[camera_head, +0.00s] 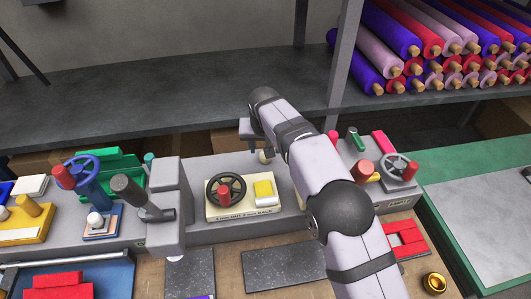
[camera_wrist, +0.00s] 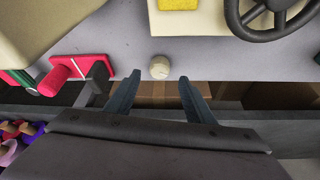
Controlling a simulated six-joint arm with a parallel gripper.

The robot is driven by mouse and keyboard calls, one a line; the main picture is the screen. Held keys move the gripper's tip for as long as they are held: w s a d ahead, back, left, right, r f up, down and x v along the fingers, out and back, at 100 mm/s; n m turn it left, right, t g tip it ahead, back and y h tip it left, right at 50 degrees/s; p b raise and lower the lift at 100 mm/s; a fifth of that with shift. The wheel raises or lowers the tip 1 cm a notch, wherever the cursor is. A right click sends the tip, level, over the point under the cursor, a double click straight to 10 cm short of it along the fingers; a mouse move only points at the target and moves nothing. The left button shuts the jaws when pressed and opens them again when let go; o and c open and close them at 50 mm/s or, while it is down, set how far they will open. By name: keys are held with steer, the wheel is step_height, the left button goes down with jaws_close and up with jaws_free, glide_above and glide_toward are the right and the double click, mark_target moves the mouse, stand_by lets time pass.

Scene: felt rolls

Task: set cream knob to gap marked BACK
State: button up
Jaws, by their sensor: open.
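A small round cream knob (camera_wrist: 160,67) sits on the grey bench housing in the wrist view, with a faint line across its top. It also shows in the head view (camera_head: 265,157), partly behind my gripper. My gripper (camera_wrist: 160,80) is open and empty. Its two fingertips are on either side of the knob's near edge in the picture, apart from it; their height above it is hard to tell. In the head view my gripper (camera_head: 257,147) is over the back of the housing. No BACK mark is readable beside this knob.
A cream plate (camera_head: 214,208) with a black handwheel (camera_head: 226,189) and yellow block (camera_head: 264,189) stands in front of the knob; its label is small. A red lever part (camera_wrist: 68,72) lies left of my fingers in the wrist view.

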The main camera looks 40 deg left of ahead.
steer(key=shift+p+x, duration=1.35)
steer(key=shift+x, duration=1.75)
steer(key=c, duration=1.1)
steer(key=shift+o, duration=0.2)
steer(key=shift+d, duration=0.1)
